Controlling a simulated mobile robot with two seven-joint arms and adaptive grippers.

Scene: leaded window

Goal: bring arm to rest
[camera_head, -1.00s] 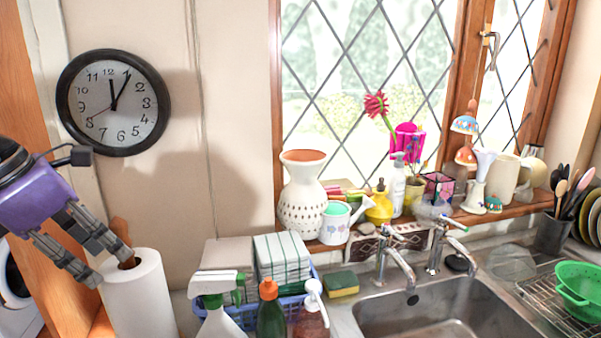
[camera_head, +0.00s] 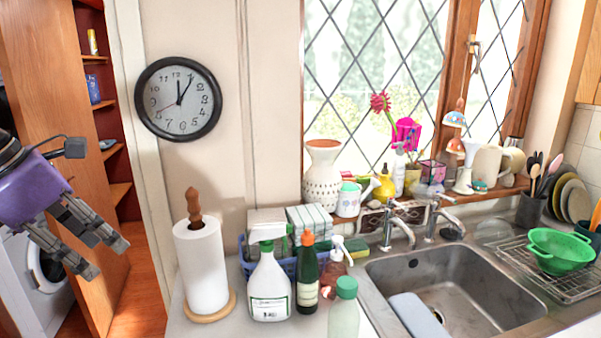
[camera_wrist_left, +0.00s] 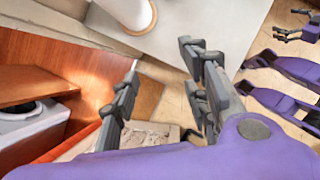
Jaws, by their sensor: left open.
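My left gripper (camera_head: 104,258) is at the left of the head view, a purple body with grey fingers apart and nothing between them. It hangs in the air left of the paper towel roll (camera_head: 201,268), with a clear gap between them in the picture. In the left wrist view its open fingers (camera_wrist_left: 160,64) point toward the worktop edge and the floor, and the space between them is empty. What looks like my right gripper (camera_wrist_left: 287,25) shows small at the upper right of that view; its jaws are too small to read.
The worktop (camera_head: 212,325) holds a spray bottle (camera_head: 268,290), a dark green bottle (camera_head: 307,280) and a green-capped bottle (camera_head: 344,312). The sink (camera_head: 455,275) is right of them. A wooden shelf unit (camera_head: 60,90) and a washing machine (camera_head: 40,285) stand at the left.

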